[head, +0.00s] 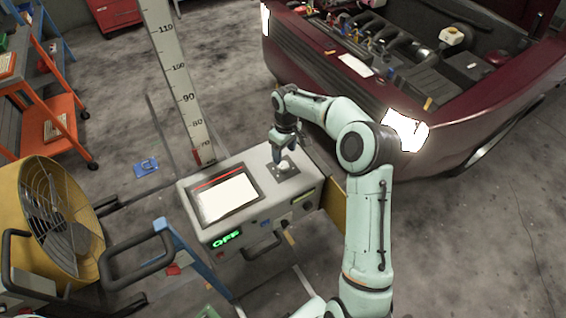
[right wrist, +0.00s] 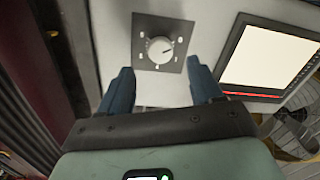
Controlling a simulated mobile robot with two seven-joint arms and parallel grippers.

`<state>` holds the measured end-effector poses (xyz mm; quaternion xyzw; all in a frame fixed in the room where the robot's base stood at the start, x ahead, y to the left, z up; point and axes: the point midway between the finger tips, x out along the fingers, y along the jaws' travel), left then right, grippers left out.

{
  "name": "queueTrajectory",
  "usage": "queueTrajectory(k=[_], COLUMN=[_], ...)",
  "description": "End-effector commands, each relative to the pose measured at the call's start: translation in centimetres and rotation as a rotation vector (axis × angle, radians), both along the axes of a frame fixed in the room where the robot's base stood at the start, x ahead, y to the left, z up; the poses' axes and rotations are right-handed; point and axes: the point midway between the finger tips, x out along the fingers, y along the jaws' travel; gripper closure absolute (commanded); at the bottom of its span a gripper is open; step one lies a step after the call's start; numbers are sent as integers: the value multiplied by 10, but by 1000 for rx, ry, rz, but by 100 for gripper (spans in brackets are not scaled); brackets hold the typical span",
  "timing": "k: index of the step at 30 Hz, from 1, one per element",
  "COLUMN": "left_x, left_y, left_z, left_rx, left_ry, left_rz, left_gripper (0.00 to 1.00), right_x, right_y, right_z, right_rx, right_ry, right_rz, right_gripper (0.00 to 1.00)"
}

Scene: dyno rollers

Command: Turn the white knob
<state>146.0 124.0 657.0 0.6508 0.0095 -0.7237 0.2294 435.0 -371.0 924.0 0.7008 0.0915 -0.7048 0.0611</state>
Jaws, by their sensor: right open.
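The white knob (right wrist: 160,50) sits on a dark square plate with small marks around it, on the light panel of a console. In the head view the knob (head: 284,167) shows as a small pale spot, partly hidden by my gripper. My right gripper (right wrist: 163,85) is open, with its two dark blue fingers apart on either side below the knob plate in the right wrist view. In the head view the right gripper (head: 285,152) hangs over the plate from above. It appears apart from the knob. My left gripper is not in view.
The console (head: 240,175) has a lit white screen (head: 229,197) and a green "OFF" display (head: 227,239). A tall ruler post (head: 183,85) stands behind it. A red car (head: 330,75) with its hood open stands at right. A yellow fan (head: 55,220) and orange cart (head: 50,125) are at left.

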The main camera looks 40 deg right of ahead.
Motion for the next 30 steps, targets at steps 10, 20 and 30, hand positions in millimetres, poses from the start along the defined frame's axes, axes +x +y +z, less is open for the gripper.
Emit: queueTrajectory(k=[10,20,30], left_x=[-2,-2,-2], left_y=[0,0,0], left_z=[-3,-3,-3], left_rx=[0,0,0], left_ry=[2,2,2], left_rz=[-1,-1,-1], left_gripper=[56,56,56], right_x=[0,0,0], right_y=[3,3,3], right_z=[-56,-64,-64], right_rx=[1,-1,0], right_ry=[-1,-2,-2], right_rz=[1,1,0], right_gripper=[35,35,91])
